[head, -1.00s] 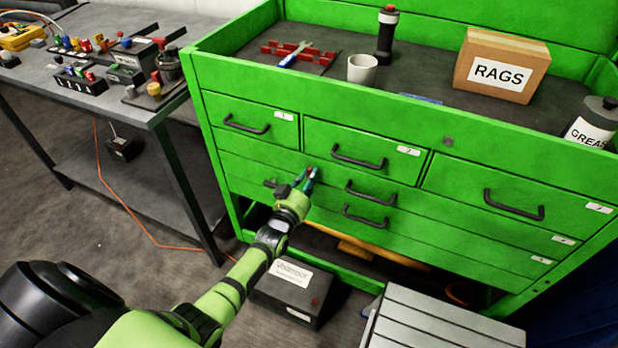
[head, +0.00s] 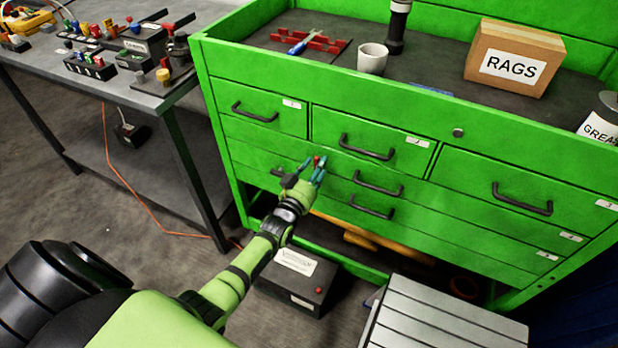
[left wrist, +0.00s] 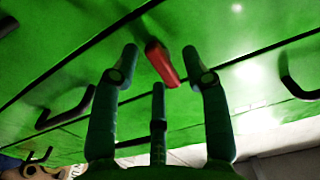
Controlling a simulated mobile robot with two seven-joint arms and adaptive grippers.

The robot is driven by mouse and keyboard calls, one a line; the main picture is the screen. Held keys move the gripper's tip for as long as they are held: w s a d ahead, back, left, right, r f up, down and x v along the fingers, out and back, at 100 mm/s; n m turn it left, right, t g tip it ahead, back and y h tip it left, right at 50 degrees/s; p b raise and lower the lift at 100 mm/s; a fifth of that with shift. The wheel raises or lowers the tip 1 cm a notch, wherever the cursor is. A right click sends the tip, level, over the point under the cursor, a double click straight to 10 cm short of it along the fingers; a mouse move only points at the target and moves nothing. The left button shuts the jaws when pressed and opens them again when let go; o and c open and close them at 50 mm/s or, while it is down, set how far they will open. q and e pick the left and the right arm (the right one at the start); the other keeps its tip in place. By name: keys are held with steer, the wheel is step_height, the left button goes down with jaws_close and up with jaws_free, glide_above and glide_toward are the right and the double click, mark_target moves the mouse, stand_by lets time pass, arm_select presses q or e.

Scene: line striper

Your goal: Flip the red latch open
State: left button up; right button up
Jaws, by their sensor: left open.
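The red latch (left wrist: 163,64) is a small red bar on the green drawer front, beside a seam between drawers. In the left wrist view it lies tilted between the tips of my left gripper (left wrist: 159,72), whose fingers are open around it. I cannot tell whether any finger touches it. In the head view the latch (head: 317,161) is a small red spot at the fingertips of my left gripper (head: 314,171), partly hidden by them. My right gripper is not in view.
The green tool chest (head: 262,140) has black handles (head: 366,148) that stand out near my left gripper. A dark box (head: 298,284) sits on the floor below my arm, with a grey slatted box (head: 440,325) to its right. A workbench (head: 110,85) stands at the left.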

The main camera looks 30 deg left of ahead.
arm_select(q)
steer(key=s, duration=1.1)
steer(key=shift+s+d, duration=0.3)
steer(key=shift+d, duration=0.05)
steer(key=s+d+f+g, duration=0.25)
steer(key=s+f, duration=0.25)
steer(key=f, duration=0.4)
steer(key=s+d+f+m+g+h, duration=0.1)
steer(key=s+f+g, duration=0.25)
steer(key=f, duration=0.45)
steer(key=s+d+f+g, duration=0.1)
steer(key=s+f+g, duration=0.1)
steer(key=s+f, duration=0.55)
steer(key=s+f+m+g, duration=0.1)
steer(key=s+f+g, duration=0.3)
steer(key=s+f, duration=0.3)
steer(key=s+d+f+g, duration=0.1)
steer(key=s+f+g, duration=0.4)
steer(key=s, duration=1.2)
steer(key=shift+s+f+m, duration=0.25)
steer(key=shift+f+m, duration=0.15)
steer(key=shift+f, duration=0.45)
steer(key=shift+d, duration=0.1)
steer(key=shift+c, duration=0.3)
